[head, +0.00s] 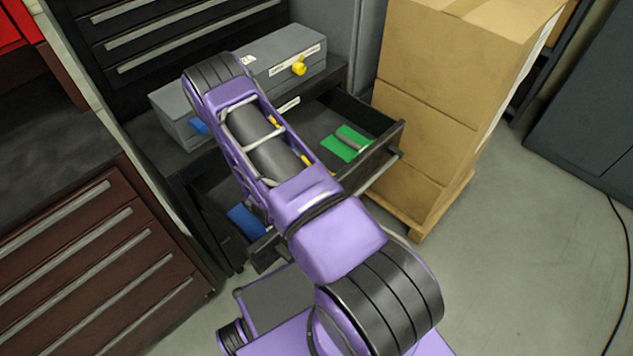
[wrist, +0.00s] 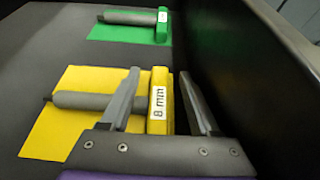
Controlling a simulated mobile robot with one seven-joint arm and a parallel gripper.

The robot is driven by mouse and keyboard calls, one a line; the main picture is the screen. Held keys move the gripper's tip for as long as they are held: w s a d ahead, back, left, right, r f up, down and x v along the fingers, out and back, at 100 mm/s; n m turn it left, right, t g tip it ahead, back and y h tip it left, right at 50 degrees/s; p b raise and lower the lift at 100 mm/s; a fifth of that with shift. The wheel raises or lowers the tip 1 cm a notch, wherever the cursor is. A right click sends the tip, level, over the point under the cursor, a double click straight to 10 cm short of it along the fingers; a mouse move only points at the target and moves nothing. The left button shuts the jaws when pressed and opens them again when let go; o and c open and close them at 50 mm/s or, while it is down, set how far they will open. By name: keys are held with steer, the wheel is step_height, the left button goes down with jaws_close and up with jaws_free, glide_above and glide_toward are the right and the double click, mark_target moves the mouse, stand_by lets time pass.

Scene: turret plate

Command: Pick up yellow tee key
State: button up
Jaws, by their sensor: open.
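The yellow tee key (wrist: 158,104) lies on a yellow patch (wrist: 48,130) in the drawer, in the wrist view. It has a grey shaft pointing left and a yellow crossbar with a label reading "8 mm". My gripper (wrist: 166,85) is open, with one finger on each side of the yellow crossbar. The left finger passes over the grey shaft; I cannot tell whether either finger touches the key. In the head view my arm hides the yellow key and my gripper.
A green tee key (wrist: 160,25) lies on a green patch (wrist: 112,32) farther along. The dark drawer wall (wrist: 225,60) rises close to the right of my gripper. Stacked cardboard boxes (head: 425,120) stand right of the open drawer (head: 390,140). A grey box with a yellow knob (head: 299,67) sits above.

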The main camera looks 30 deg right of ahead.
steer(key=shift+c, duration=0.3)
jaws_close()
stand_by(0.3)
